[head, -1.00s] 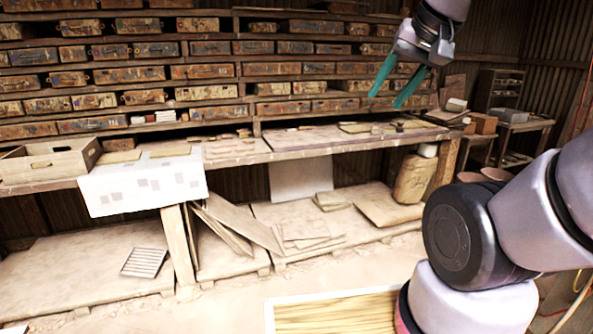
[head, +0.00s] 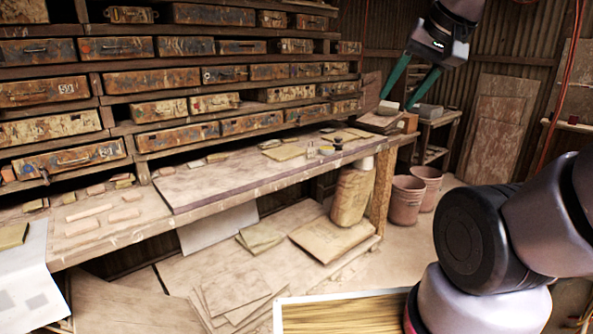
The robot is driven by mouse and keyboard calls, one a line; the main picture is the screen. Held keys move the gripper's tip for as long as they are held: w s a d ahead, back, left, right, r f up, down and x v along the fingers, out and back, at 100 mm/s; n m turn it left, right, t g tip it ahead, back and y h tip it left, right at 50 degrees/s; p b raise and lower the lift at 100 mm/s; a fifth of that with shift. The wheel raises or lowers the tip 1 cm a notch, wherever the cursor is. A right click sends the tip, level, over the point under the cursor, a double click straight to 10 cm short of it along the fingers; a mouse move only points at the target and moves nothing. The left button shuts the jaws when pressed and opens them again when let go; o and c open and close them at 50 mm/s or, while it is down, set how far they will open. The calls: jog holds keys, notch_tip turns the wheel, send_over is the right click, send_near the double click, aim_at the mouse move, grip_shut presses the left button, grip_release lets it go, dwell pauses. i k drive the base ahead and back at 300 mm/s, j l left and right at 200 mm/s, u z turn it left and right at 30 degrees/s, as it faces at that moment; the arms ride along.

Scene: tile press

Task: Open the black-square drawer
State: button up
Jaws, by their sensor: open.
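A wall of worn, rust-brown drawers (head: 138,82) fills the left and back in the head view, set in wooden shelving. Many fronts have handles, and one drawer (head: 40,91) at the left bears a pale mark. I cannot make out a black square on any front, so I cannot tell which is the black-square drawer. No drawer is clearly pulled out. My gripper (head: 396,102) hangs at the upper right with its two teal fingers apart and nothing between them. It appears in front of the bench's far end, apart from the drawer fronts.
A long wooden bench (head: 240,178) runs below the drawers, with small tiles on it. A white sheet (head: 22,275) hangs at its left end. A sack (head: 352,195) and buckets (head: 407,200) stand at the right. A straw-filled, pale-rimmed tray (head: 345,318) is at the bottom.

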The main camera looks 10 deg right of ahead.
aim_at(329, 68)
jog(key=i+l+z, duration=0.1)
jog(key=i+z, duration=0.25)
jog(key=i+j+z, duration=0.1)
jog(key=i+z, duration=0.25)
jog(key=i, duration=0.2)
jog(key=i+l+u, duration=0.1)
jog(key=i+u, duration=0.3)
jog(key=i, duration=0.15)
jog(key=i+l+u, duration=0.8)
jog(key=i, duration=0.15)
